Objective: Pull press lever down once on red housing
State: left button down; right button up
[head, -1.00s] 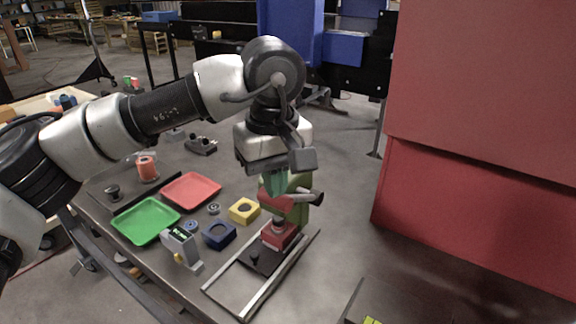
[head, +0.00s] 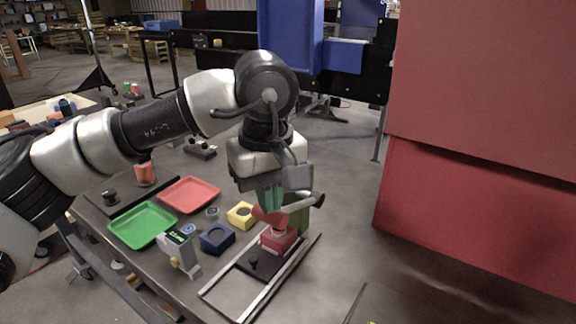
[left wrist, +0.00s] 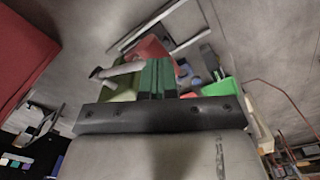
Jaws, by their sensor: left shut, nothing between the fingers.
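The press, with a green body (head: 299,217) and a red head, stands on the table. Its grey lever (head: 298,205) points right and ends in a black knob (head: 319,200). The red housing (head: 279,240) sits under the press head on a dark plate between rails. My left gripper (head: 270,207) points down with green fingers shut and empty, over the press head beside the lever; contact cannot be told. In the left wrist view the fingers (left wrist: 157,76) are together, with the lever (left wrist: 120,69) to their left and red parts beyond. My right gripper is out of view.
A green tray (head: 143,241) and a red tray (head: 188,209) lie left of the press. Yellow (head: 241,224) and blue (head: 216,248) blocks and a small grey display device (head: 180,249) stand nearer. A large red panel (head: 480,190) rises at the right.

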aim_at(265, 218)
pick_arm(q)
jog(key=shift+s+a+f, duration=0.1)
jog(key=shift+s+f, duration=0.05)
jog(key=shift+f, duration=0.35)
jog(key=shift+b, duration=0.35)
jog(key=shift+s+a+f+b, duration=0.1)
jog(key=shift+s+f+b, duration=0.05)
jog(key=shift+f+b, duration=0.35)
jog(key=shift+s+a+f+b, duration=0.1)
jog(key=shift+f+b, duration=0.3)
jog(key=shift+f, duration=0.25)
jog(key=shift+s+a+f+b, duration=0.1)
jog(key=shift+s+f+b, duration=0.1)
jog(key=shift+f+b, duration=0.75)
jog(key=shift+f+b, duration=0.9)
jog(key=shift+f, duration=0.15)
